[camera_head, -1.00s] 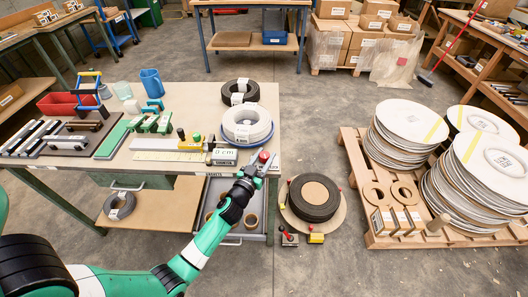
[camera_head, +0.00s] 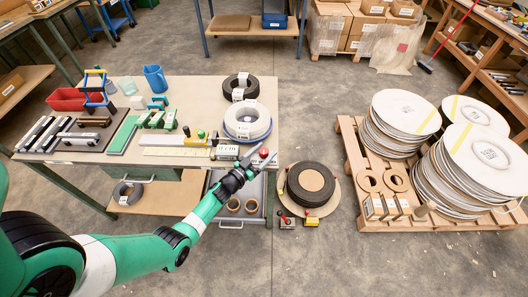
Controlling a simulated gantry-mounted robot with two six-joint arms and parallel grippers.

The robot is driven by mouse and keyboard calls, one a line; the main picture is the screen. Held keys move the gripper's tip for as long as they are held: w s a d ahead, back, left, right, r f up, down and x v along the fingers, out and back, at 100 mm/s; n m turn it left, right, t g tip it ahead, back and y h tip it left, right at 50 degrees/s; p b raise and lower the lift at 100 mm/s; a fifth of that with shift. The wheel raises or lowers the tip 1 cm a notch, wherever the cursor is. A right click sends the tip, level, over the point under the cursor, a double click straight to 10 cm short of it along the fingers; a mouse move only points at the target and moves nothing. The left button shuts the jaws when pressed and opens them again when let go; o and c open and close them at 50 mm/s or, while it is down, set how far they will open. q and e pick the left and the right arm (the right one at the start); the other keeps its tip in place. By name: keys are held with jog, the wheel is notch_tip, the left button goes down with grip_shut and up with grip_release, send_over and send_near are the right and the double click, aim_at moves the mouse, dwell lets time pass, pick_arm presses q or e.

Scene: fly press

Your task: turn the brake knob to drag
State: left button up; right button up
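My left gripper (camera_head: 261,158) is over the front right corner of the workbench, its two grey fingers spread apart. A small red knob (camera_head: 263,152) shows between or just behind the fingertips; I cannot tell whether they touch it. Which way the knob is turned is too small to read. Another small red-topped part (camera_head: 283,217) stands on the floor beside a dark reel (camera_head: 310,184). I cannot tell from the picture which red part is the brake knob. My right gripper is not in view.
A white coil (camera_head: 246,117) and a black coil (camera_head: 240,83) lie on the workbench behind the gripper. A green-knobbed part (camera_head: 201,134) and a yellow scale (camera_head: 182,152) are to its left. A pallet (camera_head: 352,165) with stacked discs stands right. Floor between reel and pallet is clear.

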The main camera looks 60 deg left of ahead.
pick_arm(q)
jog(key=shift+s+d+r+p, duration=0.1)
jog(key=shift+s+d+p, duration=0.1)
jog(key=shift+s+p, duration=0.25)
jog(key=p+v, duration=0.4)
jog(key=v, duration=0.6)
jog(key=shift+s, duration=0.3)
jog(key=shift+d, duration=0.15)
